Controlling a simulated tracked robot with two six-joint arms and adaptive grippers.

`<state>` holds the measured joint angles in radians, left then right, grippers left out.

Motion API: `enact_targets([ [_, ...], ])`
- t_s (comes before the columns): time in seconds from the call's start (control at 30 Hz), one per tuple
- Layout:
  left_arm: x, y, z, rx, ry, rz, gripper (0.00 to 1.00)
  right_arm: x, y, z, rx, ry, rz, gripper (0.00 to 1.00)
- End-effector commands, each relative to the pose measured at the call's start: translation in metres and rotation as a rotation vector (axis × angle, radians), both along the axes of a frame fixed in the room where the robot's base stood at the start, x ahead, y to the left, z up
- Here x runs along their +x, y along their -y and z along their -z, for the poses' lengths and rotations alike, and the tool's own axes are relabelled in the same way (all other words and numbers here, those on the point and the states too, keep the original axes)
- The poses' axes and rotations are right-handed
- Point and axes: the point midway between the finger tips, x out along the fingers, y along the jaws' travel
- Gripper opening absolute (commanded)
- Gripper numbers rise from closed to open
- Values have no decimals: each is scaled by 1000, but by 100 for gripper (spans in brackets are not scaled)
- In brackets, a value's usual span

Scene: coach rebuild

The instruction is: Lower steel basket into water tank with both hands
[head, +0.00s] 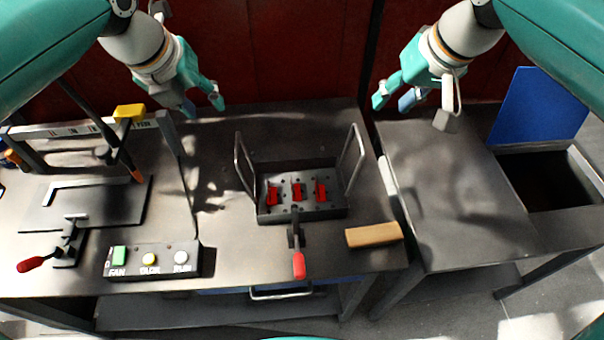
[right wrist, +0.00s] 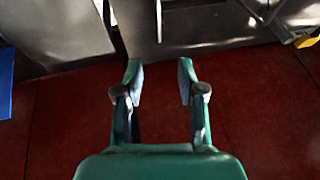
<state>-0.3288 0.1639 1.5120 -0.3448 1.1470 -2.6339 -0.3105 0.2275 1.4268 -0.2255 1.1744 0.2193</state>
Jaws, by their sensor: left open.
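The steel basket (head: 332,212) is a dark, shallow tray with two upright wire handles, one at the left (head: 243,165) and one at the right (head: 354,158). It stands on the middle of the workbench with red parts (head: 297,192) in it. What looks like the water tank (head: 545,180) is a dark rectangular opening at the far right; its contents cannot be made out. My left gripper (head: 203,105) is open and empty, behind and left of the basket. My right gripper (head: 392,101) is open and empty behind and right of it; the right wrist view shows its fingers apart (right wrist: 160,68).
A blue panel (head: 538,104) stands upright behind the tank. A red-handled clamp (head: 298,262) and a wooden block (head: 374,235) are in front of the basket. A button box (head: 152,260) and clamp fixture are at left. The right table (head: 455,195) is clear.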

Motion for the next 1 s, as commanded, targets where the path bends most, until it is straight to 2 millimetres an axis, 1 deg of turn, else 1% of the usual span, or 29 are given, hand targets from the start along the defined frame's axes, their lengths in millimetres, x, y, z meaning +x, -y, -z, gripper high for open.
enact_targets([
  [0.33, 3, 7, 0, 0, 0, 16, 41, -2, 7, 0, 0, 1, 17, 39],
  [0.47, 5, 8, 6, 0, -2, 18, 41, 0, 6, 5, 0, 0, 17, 39],
  [0.57, 9, 10, 14, 0, -3, 18, 41, 3, 5, 14, -1, -2, 17, 39],
  [0.67, 14, 12, 28, 0, -4, 18, 41, 7, 2, 28, 0, -3, 18, 39],
  [1.0, 41, 22, 89, 1, -5, 19, 41, 31, -12, 89, -2, -4, 19, 39],
])
